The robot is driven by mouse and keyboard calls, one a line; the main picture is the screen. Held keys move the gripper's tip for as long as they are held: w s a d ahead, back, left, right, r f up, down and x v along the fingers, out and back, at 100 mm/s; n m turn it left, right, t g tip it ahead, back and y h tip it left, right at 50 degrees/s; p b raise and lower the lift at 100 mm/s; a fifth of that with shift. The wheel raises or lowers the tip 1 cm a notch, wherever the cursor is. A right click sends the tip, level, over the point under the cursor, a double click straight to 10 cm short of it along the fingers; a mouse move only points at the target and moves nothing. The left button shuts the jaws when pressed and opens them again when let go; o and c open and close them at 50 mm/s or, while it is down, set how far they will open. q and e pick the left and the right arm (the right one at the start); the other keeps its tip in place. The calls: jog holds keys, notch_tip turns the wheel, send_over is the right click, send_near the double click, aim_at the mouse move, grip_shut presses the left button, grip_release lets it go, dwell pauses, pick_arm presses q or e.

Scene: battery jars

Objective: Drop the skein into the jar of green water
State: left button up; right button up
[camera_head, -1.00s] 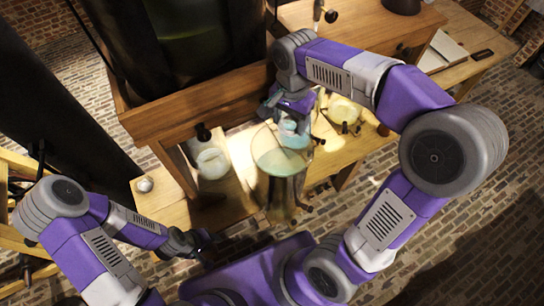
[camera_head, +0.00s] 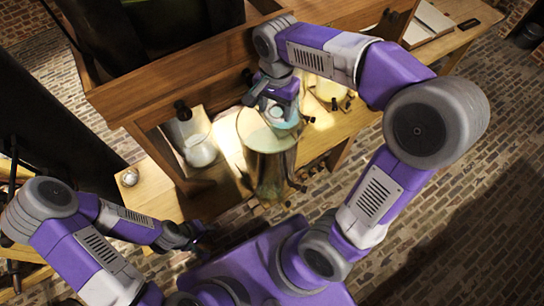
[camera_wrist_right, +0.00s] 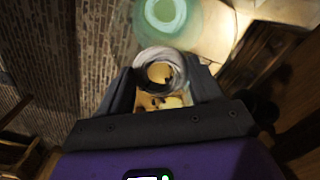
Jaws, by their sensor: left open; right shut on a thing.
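A tall clear glass jar of greenish water (camera_head: 270,170) stands near the front edge of the wooden bench. Its pale green round mouth shows at the top of the wrist view (camera_wrist_right: 167,14). My right gripper (camera_wrist_right: 160,78) is shut on the skein (camera_wrist_right: 160,66), a grey-white ring. In the head view the right gripper (camera_head: 281,104) is at the back right of the jar's mouth, and the skein is mostly hidden there. I cannot tell its height over the rim. My left gripper (camera_head: 202,238) is open and empty, low at the left front, away from the jar.
A glass jar with whitish contents (camera_head: 200,150) stands to the left, and another pale jar (camera_head: 328,88) stands to the right behind my right gripper. A small round metal thing (camera_head: 130,178) sits at the bench's left end. A wooden cabinet (camera_head: 190,75) rises behind.

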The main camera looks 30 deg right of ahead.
jog(key=o, duration=1.1)
jog(key=shift+r+p, duration=0.3)
jog(key=shift+r, duration=3.5)
